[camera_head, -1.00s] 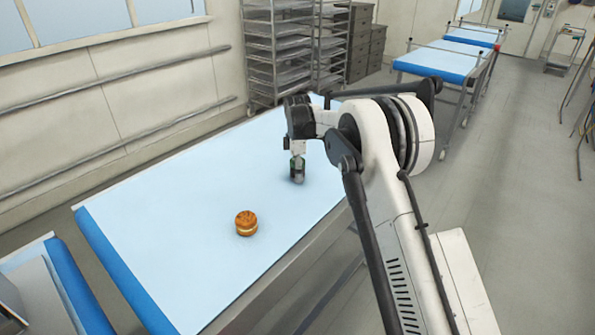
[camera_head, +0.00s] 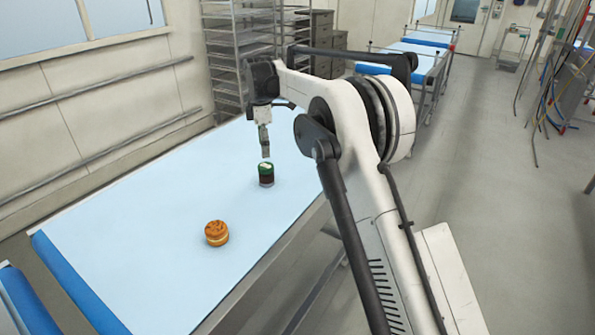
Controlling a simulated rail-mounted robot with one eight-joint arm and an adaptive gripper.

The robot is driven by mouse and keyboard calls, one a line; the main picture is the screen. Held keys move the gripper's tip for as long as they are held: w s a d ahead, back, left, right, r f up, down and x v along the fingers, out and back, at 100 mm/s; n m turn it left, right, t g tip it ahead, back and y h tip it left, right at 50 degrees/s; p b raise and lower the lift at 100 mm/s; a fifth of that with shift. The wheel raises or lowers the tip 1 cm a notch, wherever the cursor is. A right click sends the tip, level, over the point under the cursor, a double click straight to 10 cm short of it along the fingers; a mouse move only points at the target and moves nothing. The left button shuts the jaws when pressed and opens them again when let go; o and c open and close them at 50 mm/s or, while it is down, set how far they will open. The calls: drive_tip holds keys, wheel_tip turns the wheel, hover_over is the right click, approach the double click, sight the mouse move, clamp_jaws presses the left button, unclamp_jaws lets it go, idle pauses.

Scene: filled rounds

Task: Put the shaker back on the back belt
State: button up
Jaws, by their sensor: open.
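The shaker (camera_head: 266,174) is a small dark cylinder with a green band and a pale top. It stands upright on the light blue belt (camera_head: 150,215), beyond the filled round. My gripper (camera_head: 265,152) points down just above the shaker's top and is open and empty. A small gap seems to show between the fingertips and the shaker. The fingers are small in this view. Which belt is the back belt cannot be told for certain.
A filled round bun (camera_head: 217,233) lies on the belt nearer the camera. Wire racks (camera_head: 235,60) stand behind the belt's far end. Blue-topped tables (camera_head: 408,70) stand at the back. Another blue belt edge (camera_head: 25,305) shows at the lower left. The belt's left part is clear.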

drive_tip(key=s+d+r+m+t, duration=0.2)
drive_tip(key=s+d+r+m, duration=0.3)
drive_tip(key=s+d+r, duration=0.4)
drive_tip(key=s+d+r+m+t, duration=0.1)
drive_tip(key=s+d+r+m, duration=0.45)
drive_tip(key=s, duration=0.55)
drive_tip(key=s+d+f+m+t, duration=0.1)
drive_tip(key=s+d+f+m, duration=0.1)
drive_tip(key=s, duration=0.7)
drive_tip(key=s+d+f+m+t, duration=0.1)
drive_tip(key=s+d+f+m, duration=0.2)
drive_tip(key=s, duration=0.7)
drive_tip(key=s+d+f+m+t, duration=0.2)
drive_tip(key=s+d+f+m, duration=0.1)
drive_tip(key=s, duration=0.7)
drive_tip(key=shift+d+m, duration=0.55)
drive_tip(key=shift+d, duration=0.55)
wheel_tip(320, 180, down, 11)
drive_tip(key=b, duration=1.1)
